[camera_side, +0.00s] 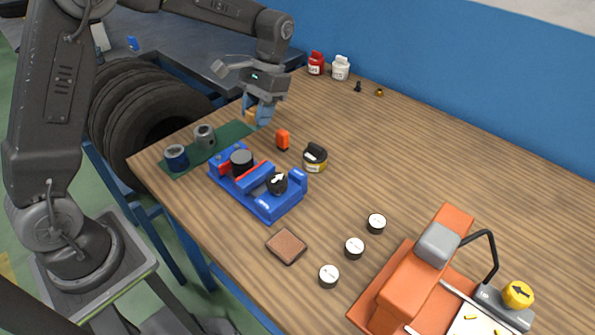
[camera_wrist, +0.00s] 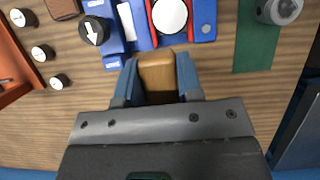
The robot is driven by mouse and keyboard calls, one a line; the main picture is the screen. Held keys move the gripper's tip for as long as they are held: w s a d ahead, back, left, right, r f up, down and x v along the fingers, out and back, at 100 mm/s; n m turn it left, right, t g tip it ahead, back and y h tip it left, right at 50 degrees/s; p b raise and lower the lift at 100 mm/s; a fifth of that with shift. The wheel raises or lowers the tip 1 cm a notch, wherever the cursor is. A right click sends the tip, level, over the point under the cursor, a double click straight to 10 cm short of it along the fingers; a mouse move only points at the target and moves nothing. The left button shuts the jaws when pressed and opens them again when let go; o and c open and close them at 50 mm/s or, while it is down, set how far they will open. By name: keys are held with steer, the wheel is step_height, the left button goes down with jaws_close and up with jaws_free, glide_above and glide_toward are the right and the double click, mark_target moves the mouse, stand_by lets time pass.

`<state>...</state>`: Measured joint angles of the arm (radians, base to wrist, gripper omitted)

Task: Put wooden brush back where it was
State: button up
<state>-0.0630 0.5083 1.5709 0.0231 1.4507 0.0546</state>
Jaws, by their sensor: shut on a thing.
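My gripper (camera_side: 259,112) is shut on the wooden brush, whose brown handle (camera_wrist: 157,72) shows between the blue fingers in the wrist view. In the side view only a small tan part of the brush (camera_side: 250,114) shows beside the fingers.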

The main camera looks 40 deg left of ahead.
steer(key=w+d+f, duration=0.4)
steer(key=d, duration=0.4)
glide_above(332, 206)
steer(key=w, duration=0.2)
steer(key=f, duration=0.6)
steer(key=shift+s+f, duration=0.25)
steer(key=shift+f, duration=2.05)
steer(key=shift+f, duration=0.15)
steer(key=o, duration=0.9)
steer(key=v, duration=1.2)
steer(key=shift+r, duration=0.25)
